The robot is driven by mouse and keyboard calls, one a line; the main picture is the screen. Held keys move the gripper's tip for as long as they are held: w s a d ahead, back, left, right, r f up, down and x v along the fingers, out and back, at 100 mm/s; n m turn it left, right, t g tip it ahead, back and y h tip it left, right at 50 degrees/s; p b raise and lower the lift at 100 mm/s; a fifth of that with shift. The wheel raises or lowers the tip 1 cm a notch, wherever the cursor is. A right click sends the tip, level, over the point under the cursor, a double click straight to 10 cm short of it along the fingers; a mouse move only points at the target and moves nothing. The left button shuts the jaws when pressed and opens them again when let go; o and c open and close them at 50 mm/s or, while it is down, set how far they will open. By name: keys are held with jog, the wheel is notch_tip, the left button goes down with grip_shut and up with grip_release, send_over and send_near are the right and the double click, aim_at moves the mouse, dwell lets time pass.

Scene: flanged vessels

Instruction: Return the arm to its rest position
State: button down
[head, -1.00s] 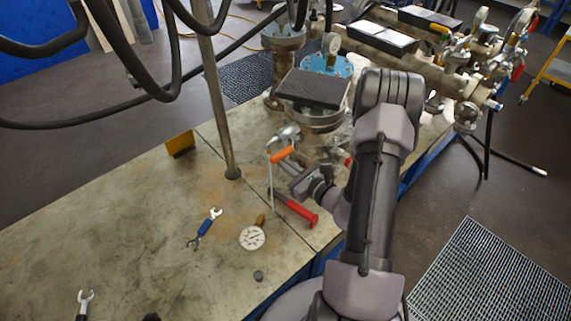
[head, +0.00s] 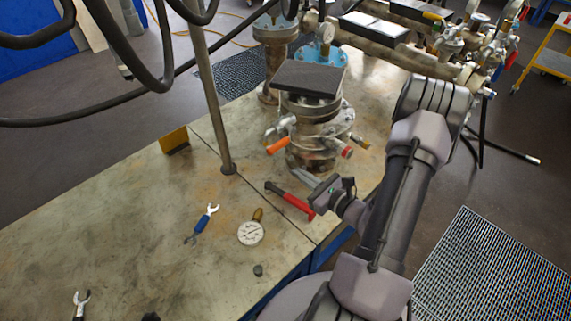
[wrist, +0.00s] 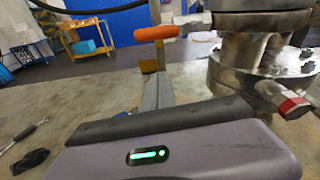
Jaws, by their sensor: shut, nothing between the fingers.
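My arm (head: 400,190) reaches in from the lower right over the table's edge. My gripper (head: 303,178) is low beside the base of the flanged vessel, with its grey fingers shut and nothing held. In the wrist view my gripper (wrist: 157,88) shows as a narrow closed grey bar, below and apart from an orange valve handle (wrist: 157,33). The flanged vessel (head: 320,130) stands upright with a dark flat plate (head: 309,79) on top. Its orange handle also shows in the head view (head: 277,146). Whether my gripper touches the vessel I cannot tell.
A red-handled hammer (head: 292,202) lies just left of my gripper. A pressure gauge (head: 250,233), a blue-handled wrench (head: 201,224) and a metal post (head: 213,100) are further left. More piping (head: 480,45) stands at the back right. The grated floor (head: 480,265) at right is clear.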

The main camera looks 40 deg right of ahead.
jog(key=a+r+n+g+y+b, duration=0.1)
jog(key=a+r+n+g+y, duration=0.2)
jog(key=a, duration=0.4)
jog(key=a+r+n+g+y, duration=0.2)
jog(key=a+r+n+y, duration=0.2)
jog(key=a+n, duration=0.2)
jog(key=a+r+n+g+y+b, duration=0.1)
jog(key=a+r+n+g+y, duration=0.2)
jog(key=a, duration=0.4)
jog(key=s+a+r+n+g+h+b, duration=0.1)
jog(key=s+a+r+n+g+h, duration=0.15)
jog(key=s+a+n, duration=0.35)
jog(key=s+a+r+n+g+h+b, duration=0.1)
jog(key=s+a+n+g+h, duration=0.3)
jog(key=n, duration=0.3)
jog(key=s+r+n+t+h, duration=0.1)
jog(key=d+r+n+t, duration=0.1)
jog(key=r+n, duration=0.1)
jog(key=s+r+n+t+h+b, duration=0.1)
jog(key=r+t, duration=0.1)
jog(key=shift+s+d+n+h, duration=0.25)
jog(key=shift+s+n+h, duration=0.05)
jog(key=shift+s+h, duration=0.05)
jog(key=shift+d, duration=0.1)
